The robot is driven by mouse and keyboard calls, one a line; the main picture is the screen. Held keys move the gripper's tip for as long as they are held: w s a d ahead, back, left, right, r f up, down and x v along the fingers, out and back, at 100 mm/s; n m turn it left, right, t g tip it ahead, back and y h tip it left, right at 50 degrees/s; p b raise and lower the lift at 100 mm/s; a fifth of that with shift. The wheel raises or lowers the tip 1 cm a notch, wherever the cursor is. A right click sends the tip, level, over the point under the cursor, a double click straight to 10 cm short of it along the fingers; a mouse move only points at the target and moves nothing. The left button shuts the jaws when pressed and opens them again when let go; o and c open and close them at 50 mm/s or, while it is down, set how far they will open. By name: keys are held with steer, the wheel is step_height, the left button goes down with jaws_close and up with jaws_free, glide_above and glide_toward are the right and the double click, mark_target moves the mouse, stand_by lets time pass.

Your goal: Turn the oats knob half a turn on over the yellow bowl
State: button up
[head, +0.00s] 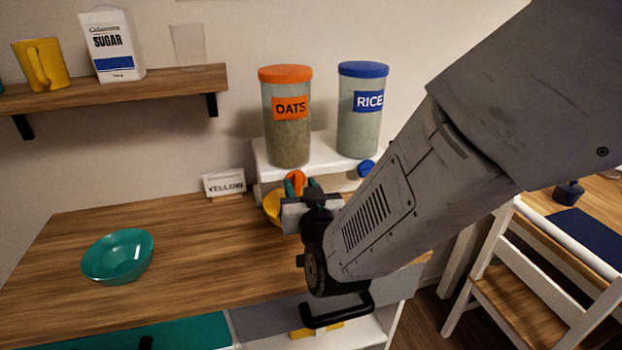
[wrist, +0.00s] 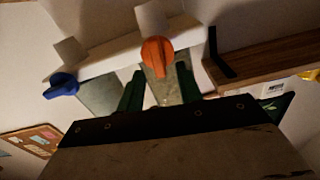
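The oats dispenser (head: 289,125) is a clear canister with an orange lid and OATS label. Its orange knob (head: 295,180) is partly hidden behind my gripper (head: 296,187) in the head view. The knob (wrist: 157,52) shows whole in the wrist view. My gripper (wrist: 160,86) has green fingertips set apart, one to each side of the knob's line, with nothing seen held. Whether they touch the knob I cannot tell. The yellow bowl (head: 271,206) is under the oats side, mostly hidden by my gripper.
The rice dispenser (head: 361,120) with its blue knob (head: 366,169) stands right of the oats on the white stand (head: 325,150). A YELLOW sign (head: 224,184) stands left. A teal bowl (head: 118,257) sits on the counter's left; the counter between is clear.

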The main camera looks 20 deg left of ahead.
steer(key=shift+w+a, duration=0.35)
steer(key=shift+w, duration=0.25)
jaws_close()
